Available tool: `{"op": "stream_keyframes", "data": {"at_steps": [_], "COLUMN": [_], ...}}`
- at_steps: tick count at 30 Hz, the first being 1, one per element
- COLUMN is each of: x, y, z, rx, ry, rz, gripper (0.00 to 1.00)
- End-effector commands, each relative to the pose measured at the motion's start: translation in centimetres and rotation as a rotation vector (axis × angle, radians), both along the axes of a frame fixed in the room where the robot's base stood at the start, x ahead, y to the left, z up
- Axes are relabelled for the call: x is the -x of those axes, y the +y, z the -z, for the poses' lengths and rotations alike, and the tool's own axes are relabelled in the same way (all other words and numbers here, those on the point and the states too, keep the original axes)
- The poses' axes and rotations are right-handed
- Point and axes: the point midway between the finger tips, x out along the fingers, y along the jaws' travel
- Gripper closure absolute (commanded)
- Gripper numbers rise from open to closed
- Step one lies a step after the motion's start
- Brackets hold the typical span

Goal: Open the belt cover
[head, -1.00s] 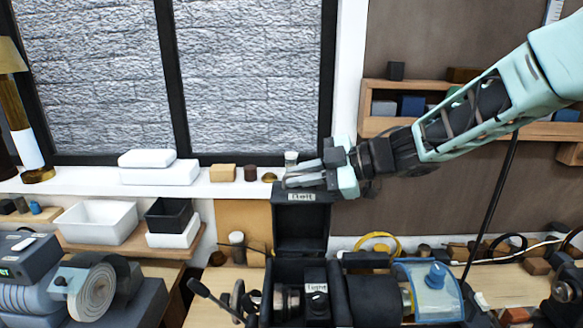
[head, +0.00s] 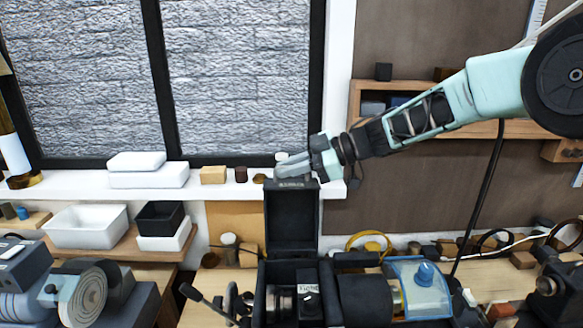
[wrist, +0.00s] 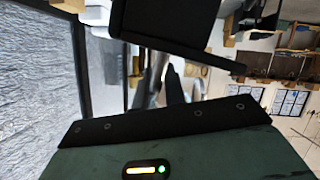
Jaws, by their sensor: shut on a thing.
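The belt cover (head: 291,222) is a black, box-like lid in the head view. It stands up, raised above the black machine housing (head: 262,296) at the bottom middle, with its hollow inner side towards me. A small label, hard to read now, is at its top edge. My gripper (head: 294,170) is at that top edge, fingers shut on the cover, coming in from the right. In the wrist view, the two fingers (wrist: 162,85) show partly behind a dark panel (wrist: 170,25), which seems to be the cover. The exact finger contact is hidden.
A white sill (head: 225,190) with small blocks runs behind the cover under the window. White bins (head: 86,226) stand at the left. A clear blue guard (head: 420,285) is on the machine's right. A lever (head: 200,298) sticks out at its left.

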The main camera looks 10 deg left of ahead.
Motion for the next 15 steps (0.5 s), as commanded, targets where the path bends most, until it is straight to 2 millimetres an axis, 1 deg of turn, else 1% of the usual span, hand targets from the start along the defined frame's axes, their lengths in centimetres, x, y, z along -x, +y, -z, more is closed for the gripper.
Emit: {"op": "stream_keyframes", "data": {"at_steps": [1, 2, 3, 4, 5, 12, 15], "x": [0.64, 0.65, 0.66, 0.66, 0.64, 0.38, 0.2], "y": [0.52, 0.52, 0.53, 0.53, 0.51, 0.23, -0.31], "z": [0.4, 0.41, 0.41, 0.4, 0.39, 0.33, 0.25], "rx": [0.0, 0.0, 0.0, 0.0, 0.0, 0.001, 0.002], "ry": [0.01, 0.01, 0.01, 0.01, 0.01, 0.006, 0.004], "rz": [-0.013, -0.013, -0.013, -0.013, -0.013, -0.007, -0.006], "gripper": [1.0, 1.0, 0.82, 0.74, 0.69, 0.69, 0.69]}}
